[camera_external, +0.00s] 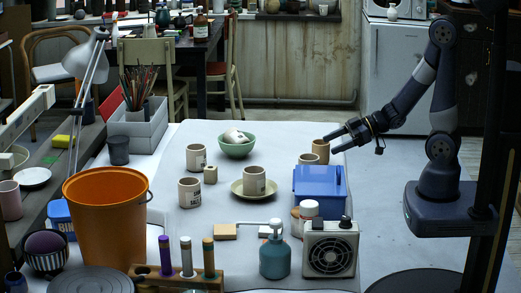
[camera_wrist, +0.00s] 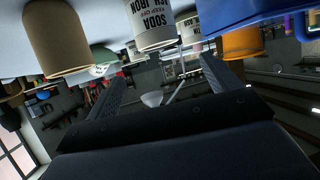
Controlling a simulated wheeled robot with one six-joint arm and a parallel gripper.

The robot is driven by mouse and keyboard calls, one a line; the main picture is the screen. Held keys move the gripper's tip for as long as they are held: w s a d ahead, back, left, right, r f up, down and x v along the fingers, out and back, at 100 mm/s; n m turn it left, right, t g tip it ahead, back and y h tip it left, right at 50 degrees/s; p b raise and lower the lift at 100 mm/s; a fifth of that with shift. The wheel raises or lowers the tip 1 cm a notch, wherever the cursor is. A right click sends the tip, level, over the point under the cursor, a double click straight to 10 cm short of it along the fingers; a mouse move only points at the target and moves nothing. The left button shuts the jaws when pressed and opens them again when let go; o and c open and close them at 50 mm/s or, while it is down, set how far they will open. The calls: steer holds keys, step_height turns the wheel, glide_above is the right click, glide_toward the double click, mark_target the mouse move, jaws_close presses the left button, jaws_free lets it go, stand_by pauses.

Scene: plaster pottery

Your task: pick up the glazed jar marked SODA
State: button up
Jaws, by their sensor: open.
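In the wrist view, which is upside down, a pale jar with dark SODA lettering (camera_wrist: 152,28) stands at the top centre, ahead of the fingers and apart from them. It appears to be the jar on the cream plate (camera_external: 254,178) in the external view, though the lettering there is too small to read. My gripper (camera_external: 333,143) is open and empty over the table's right edge. Its spread fingers also show in the wrist view (camera_wrist: 160,85). A plain brown jar (camera_external: 320,151) stands just beyond the fingertips, and looms large in the wrist view (camera_wrist: 55,40).
A blue box (camera_external: 320,190) stands near the gripper. Other jars (camera_external: 196,157) (camera_external: 190,192) stand further left; another lies in a green bowl (camera_external: 236,150). An orange bucket (camera_external: 105,215), a teal bottle (camera_external: 274,258) and a heater (camera_external: 331,250) line the front. Clear tabletop lies around the plate.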

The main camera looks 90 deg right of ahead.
mark_target(300, 162)
steer(key=b+x, duration=0.1)
steer(key=x, duration=0.4)
steer(key=f+b+x, duration=0.1)
steer(key=x, duration=0.5)
steer(key=shift+s+f, duration=0.15)
steer(key=shift+c, duration=0.4)
steer(key=c, duration=1.1)
